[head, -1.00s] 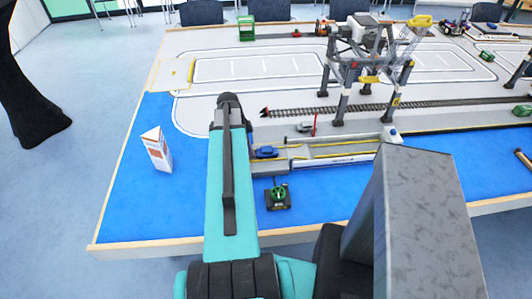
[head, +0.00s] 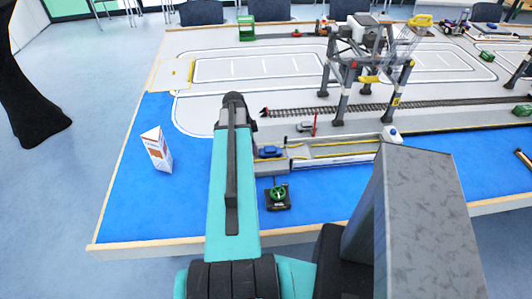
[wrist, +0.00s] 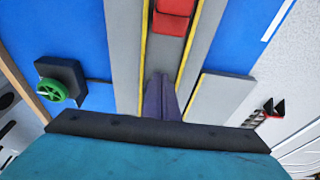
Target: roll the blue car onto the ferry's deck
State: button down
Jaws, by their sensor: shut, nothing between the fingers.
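The blue car (head: 270,152) sits on a grey, yellow-edged lane just right of my arm in the head view. I cannot make it out in the wrist view. The long, white-sided ferry (head: 338,161) lies to its right, its grey deck in line with the lane. My gripper (wrist: 161,85) is shut and empty, its fingers pointing down over the lane in the wrist view. In the head view my own arm hides it. Whether the fingers touch the car cannot be seen.
A red block-like thing (wrist: 172,16) stands on the lane beyond the fingertips. A green handwheel (head: 278,193) on a dark base stands in front of the lane. A crane (head: 345,75) rises behind the ferry. A white carton (head: 157,149) stands at left on clear blue surface.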

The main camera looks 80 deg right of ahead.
jog(key=shift+s+d+b, duration=0.25)
jog(key=shift+s+d, duration=1.55)
jog(key=shift+s, duration=2.85)
jog(key=shift+s+d+b, duration=0.2)
jog(key=shift+s+d, duration=1.6)
jog(key=shift+s, duration=2.85)
jog(key=shift+s+d+b, duration=0.25)
jog(key=shift+s+d, duration=1.55)
jog(key=shift+s, duration=2.85)
